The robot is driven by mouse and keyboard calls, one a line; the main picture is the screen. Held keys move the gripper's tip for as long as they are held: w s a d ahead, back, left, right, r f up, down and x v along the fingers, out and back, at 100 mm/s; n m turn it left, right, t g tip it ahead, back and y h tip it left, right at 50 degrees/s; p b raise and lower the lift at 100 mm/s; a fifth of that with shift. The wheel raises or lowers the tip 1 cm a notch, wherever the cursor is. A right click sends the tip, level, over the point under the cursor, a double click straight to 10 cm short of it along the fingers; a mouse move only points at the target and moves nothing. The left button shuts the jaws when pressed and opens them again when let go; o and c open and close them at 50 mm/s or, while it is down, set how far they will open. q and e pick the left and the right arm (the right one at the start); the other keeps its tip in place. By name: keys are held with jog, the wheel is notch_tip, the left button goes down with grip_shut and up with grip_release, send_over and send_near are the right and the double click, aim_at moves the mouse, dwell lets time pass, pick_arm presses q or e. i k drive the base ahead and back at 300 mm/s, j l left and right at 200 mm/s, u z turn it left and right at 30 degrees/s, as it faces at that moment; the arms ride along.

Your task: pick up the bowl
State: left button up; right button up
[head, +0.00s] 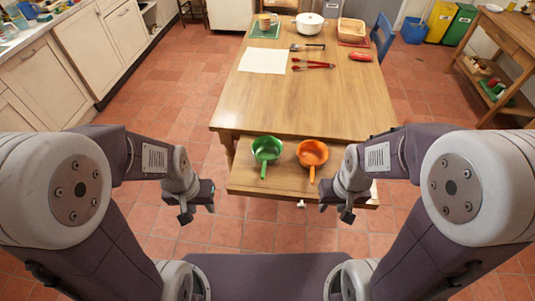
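A green bowl-shaped pan with a handle (266,150) and an orange one (312,153) sit side by side on a pulled-out wooden drawer or board (240,184) at the table's near side. Their handles point towards me. A small white bowl (493,8) stands on the sideboard at the far right. I cannot tell which of these the task calls the bowl. My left gripper (198,210) is left of the drawer, apart from the green pan, and looks open and empty. My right gripper (335,211) is at the drawer's near right corner, below the orange pan, and looks open and empty.
The wooden table (260,105) holds a white pot (309,24), a white sheet (263,60), red tongs (314,65), a red object (360,57), a basket (351,29) and a mug (266,21). Its near half is clear. A blue chair (382,38) stands to the right.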

aim_at(266, 149)
jog(key=i+j+z, duration=0.1)
jog(key=i+j, duration=0.3)
jog(key=j, duration=0.25)
jog(key=i+j+z, duration=0.15)
jog(key=i+j, duration=0.2)
jog(key=j, duration=0.3)
jog(key=i+j+z, duration=0.15)
jog(key=j, duration=0.2)
